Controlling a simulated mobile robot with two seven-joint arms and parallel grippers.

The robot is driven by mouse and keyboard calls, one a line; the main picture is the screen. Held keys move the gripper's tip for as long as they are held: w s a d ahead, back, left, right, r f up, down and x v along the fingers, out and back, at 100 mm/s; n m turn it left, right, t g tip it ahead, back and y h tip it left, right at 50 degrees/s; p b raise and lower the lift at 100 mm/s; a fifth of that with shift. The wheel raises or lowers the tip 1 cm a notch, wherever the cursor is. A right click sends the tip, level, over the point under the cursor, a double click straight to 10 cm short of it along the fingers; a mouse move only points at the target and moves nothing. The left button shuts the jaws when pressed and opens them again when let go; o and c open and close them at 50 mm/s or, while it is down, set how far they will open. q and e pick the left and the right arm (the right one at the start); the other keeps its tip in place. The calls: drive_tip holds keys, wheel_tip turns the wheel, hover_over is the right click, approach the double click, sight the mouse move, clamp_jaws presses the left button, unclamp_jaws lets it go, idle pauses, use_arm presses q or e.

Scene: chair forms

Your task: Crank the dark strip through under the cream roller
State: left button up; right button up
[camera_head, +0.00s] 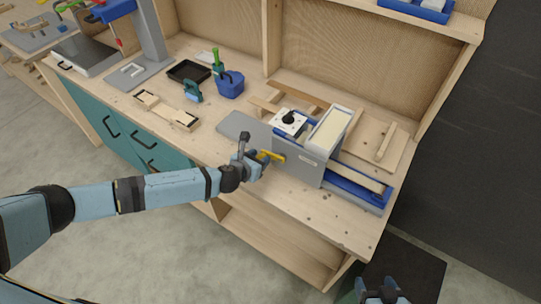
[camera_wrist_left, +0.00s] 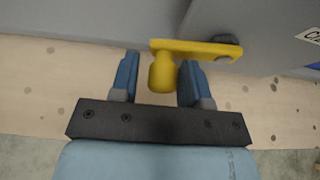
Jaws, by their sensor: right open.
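A grey-sided machine (camera_head: 298,163) with blue parts stands near the front of the bench, a cream-topped part (camera_head: 333,127) on its upper side. Its yellow crank (camera_head: 270,156) is on the front face; in the left wrist view the crank arm (camera_wrist_left: 190,47) runs sideways and its knob (camera_wrist_left: 161,76) hangs toward me. My left gripper (camera_head: 259,163) is open at the crank; in the wrist view its fingers (camera_wrist_left: 156,80) stand on both sides of the knob, with a visible gap at the left. My right gripper (camera_head: 382,292) is open at the bottom edge, away from the bench. I cannot make out the dark strip.
A grey plate (camera_head: 238,127) lies left of the machine and a blue trough (camera_head: 345,184) extends right. A wooden frame (camera_head: 168,112), black tray (camera_head: 188,71) and blue container (camera_head: 230,86) stand further left. Wooden pieces lie behind. The front right bench top is clear.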

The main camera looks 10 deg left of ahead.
use_arm(q)
drive_tip(key=o, duration=0.3)
drive_tip(key=shift+s, duration=0.1)
drive_tip(key=shift+f, duration=0.1)
drive_tip(key=s+a, duration=0.1)
drive_tip(key=s, duration=0.4)
drive_tip(key=s+a, duration=0.1)
drive_tip(key=s, duration=0.1)
drive_tip(key=shift+s+a, duration=0.3)
drive_tip(key=shift+d, duration=0.1)
